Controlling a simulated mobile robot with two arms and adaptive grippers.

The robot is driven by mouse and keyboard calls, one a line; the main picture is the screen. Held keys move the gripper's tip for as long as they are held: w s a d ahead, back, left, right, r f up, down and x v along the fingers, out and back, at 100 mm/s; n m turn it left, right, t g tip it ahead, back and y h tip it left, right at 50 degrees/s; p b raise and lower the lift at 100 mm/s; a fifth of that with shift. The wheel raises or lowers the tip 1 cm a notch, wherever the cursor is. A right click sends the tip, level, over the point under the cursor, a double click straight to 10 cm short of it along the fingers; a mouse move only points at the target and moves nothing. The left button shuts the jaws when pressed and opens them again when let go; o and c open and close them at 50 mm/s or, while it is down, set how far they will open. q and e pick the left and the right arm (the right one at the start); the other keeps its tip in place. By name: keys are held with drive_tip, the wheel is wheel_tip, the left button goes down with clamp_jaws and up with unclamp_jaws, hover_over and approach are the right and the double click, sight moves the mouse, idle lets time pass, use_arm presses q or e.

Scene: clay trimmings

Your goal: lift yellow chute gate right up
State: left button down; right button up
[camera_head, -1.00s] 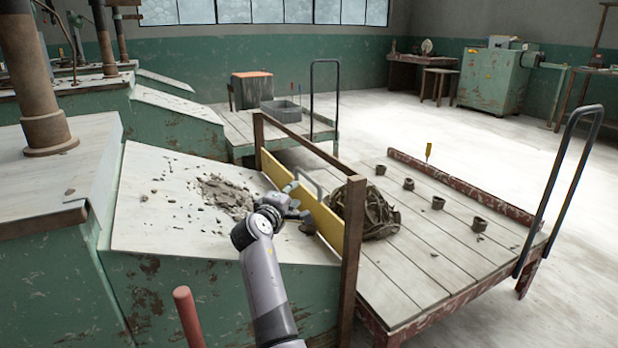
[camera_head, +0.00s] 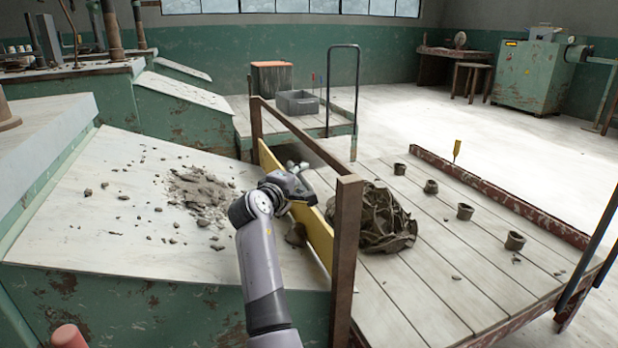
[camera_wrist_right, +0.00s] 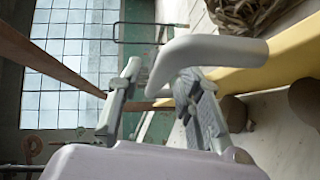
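The yellow chute gate (camera_head: 318,236) is a board set between two brown posts (camera_head: 345,250) at the low edge of the pale chute. It appears low in its frame. Its grey bar handle (camera_wrist_right: 215,50) crosses in front of my right gripper in the right wrist view, next to the yellow board (camera_wrist_right: 270,70). My right gripper (camera_head: 300,172) is at the gate's upper part, partly hidden by its own wrist. In the wrist view its two fingers (camera_wrist_right: 165,95) are apart, with the handle's bent end between them; contact is unclear. My left gripper is out of view.
Clay trimmings (camera_head: 203,190) lie on the chute (camera_head: 120,215). A brown rail (camera_head: 305,135) joins the posts above the gate.

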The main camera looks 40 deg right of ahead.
drive_tip(key=shift+w+d, duration=0.15)
drive_tip(key=shift+c, duration=0.3)
clamp_jaws()
idle(0.7)
